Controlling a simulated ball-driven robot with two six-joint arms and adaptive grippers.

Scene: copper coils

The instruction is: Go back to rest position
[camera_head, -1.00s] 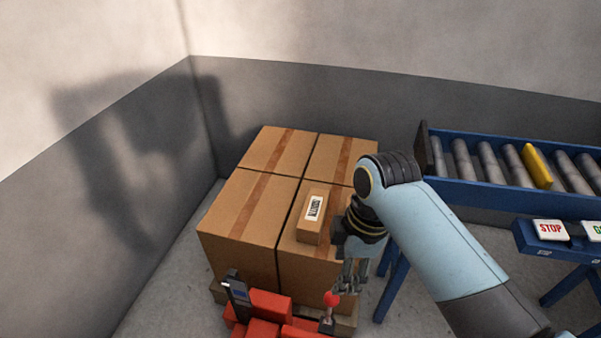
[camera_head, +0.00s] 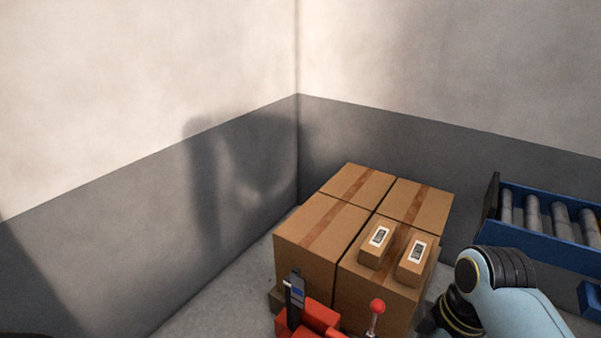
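My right arm (camera_head: 510,305) comes in at the lower right. Its dark wrist (camera_head: 455,312) is beside the right side of the carton stack, and its gripper fingers are below the picture edge. My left gripper is not in view. I see no fingers on either box.
Several large taped cartons (camera_head: 318,238) stand together in the wall corner. A red machine (camera_head: 322,318) with a red-knobbed lever (camera_head: 377,306) is in front of them. A blue roller conveyor (camera_head: 545,238) is at the right. Bare floor shows left of the cartons.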

